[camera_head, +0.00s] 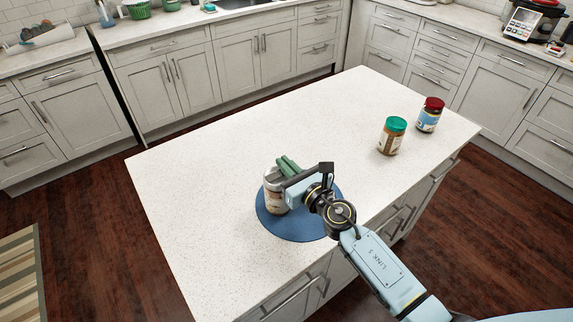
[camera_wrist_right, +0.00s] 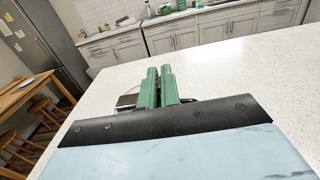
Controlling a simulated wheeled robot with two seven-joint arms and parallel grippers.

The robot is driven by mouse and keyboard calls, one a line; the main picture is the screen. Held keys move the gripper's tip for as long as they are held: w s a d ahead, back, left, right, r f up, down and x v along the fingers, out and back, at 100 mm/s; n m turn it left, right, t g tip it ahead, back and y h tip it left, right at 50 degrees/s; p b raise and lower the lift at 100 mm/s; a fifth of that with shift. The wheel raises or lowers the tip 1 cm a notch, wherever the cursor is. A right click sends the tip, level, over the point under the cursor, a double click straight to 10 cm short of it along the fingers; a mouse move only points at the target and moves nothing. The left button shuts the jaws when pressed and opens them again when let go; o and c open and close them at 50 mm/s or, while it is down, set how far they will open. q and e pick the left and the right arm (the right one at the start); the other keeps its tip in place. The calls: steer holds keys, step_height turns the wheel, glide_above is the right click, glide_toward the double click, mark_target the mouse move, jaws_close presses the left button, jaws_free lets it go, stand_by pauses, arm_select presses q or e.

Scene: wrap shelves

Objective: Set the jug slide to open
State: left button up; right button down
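The jug (camera_head: 272,194), a pale container with a brownish lower part, stands upright on a round blue mat (camera_head: 291,232) on the island counter. My right gripper (camera_head: 287,165) reaches over and beside it from the right, and hides part of it. Its green fingers lie close together, with nothing seen between them; they also show in the right wrist view (camera_wrist_right: 161,86). I cannot tell whether they touch the jug. A small grey shape (camera_wrist_right: 127,100) shows left of the fingers there. The slide and its setting cannot be made out. My left gripper is not in view.
A jar with a green lid (camera_head: 392,136) and a jar with a red lid (camera_head: 429,115) stand at the right part of the white island counter (camera_head: 200,185). The counter's left and back parts are clear. Cabinets line the walls.

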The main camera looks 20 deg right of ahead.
stand_by(0.7)
steer(key=shift+w+d+b, duration=0.2)
steer(key=shift+d, duration=0.45)
steer(key=shift+w+d+b, duration=0.15)
steer(key=shift+w+d, duration=0.05)
steer(key=shift+d, duration=0.4)
steer(key=c, duration=1.6)
jaws_free()
steer(key=b+v, duration=0.1)
steer(key=v, duration=1.2)
steer(key=shift+s+b, duration=0.2)
steer(key=shift+b, duration=0.1)
steer(key=shift+d+r, duration=0.1)
